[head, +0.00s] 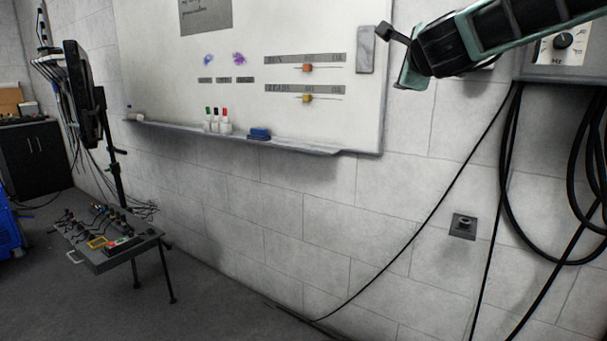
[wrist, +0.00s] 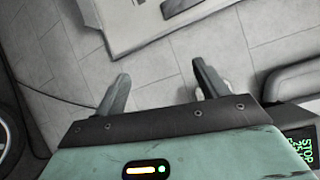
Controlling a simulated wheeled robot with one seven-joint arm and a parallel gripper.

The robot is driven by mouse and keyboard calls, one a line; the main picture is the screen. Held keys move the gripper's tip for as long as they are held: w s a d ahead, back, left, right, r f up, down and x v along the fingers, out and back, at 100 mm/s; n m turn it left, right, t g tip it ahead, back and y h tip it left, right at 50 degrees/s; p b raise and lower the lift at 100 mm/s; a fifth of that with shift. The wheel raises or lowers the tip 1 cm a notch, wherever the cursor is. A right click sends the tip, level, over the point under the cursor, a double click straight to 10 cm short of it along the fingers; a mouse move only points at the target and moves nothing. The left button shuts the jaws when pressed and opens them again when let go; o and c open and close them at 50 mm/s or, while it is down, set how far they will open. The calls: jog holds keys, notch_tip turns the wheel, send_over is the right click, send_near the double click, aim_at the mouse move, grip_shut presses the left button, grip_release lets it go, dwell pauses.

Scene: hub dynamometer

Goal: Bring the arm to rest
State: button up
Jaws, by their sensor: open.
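My gripper (head: 400,62) is at the upper right of the head view, in front of the right edge of the whiteboard. Only part of it shows there, at the end of my black and green arm. In the wrist view my gripper (wrist: 160,88) has its two dark fingers wide apart, with nothing between them. Beyond the fingers are the pale block wall and part of the whiteboard (wrist: 125,30). No object is held.
Black cables (head: 505,185) hang at right below a dial box (head: 563,42). A small control table (head: 105,255) stands lower left. Floor between is clear.

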jog(key=s+a+f+n+g+y+p, duration=0.1)
jog(key=s+a+f+n+g+y, duration=0.65)
jog(key=s+a+f+n, duration=0.95)
jog(key=s+d+f+n+g+h, duration=0.1)
jog(key=s+d+f+n+g, duration=0.1)
jog(key=s, duration=0.7)
jog(key=s+d+f+n+g+h+p, duration=0.1)
jog(key=s+d+f+n+g+h, duration=0.1)
jog(key=s+f+n, duration=0.4)
jog(key=s+d+f+n+g+h, duration=0.2)
jog(key=s+d+f+n+g, duration=0.2)
jog(key=s, duration=0.9)
notch_tip(320, 180, down, 4)
jog(key=shift+r+g, duration=0.2)
jog(key=shift+g, duration=0.55)
jog(key=shift+d+h, duration=0.1)
jog(key=shift+h, duration=0.15)
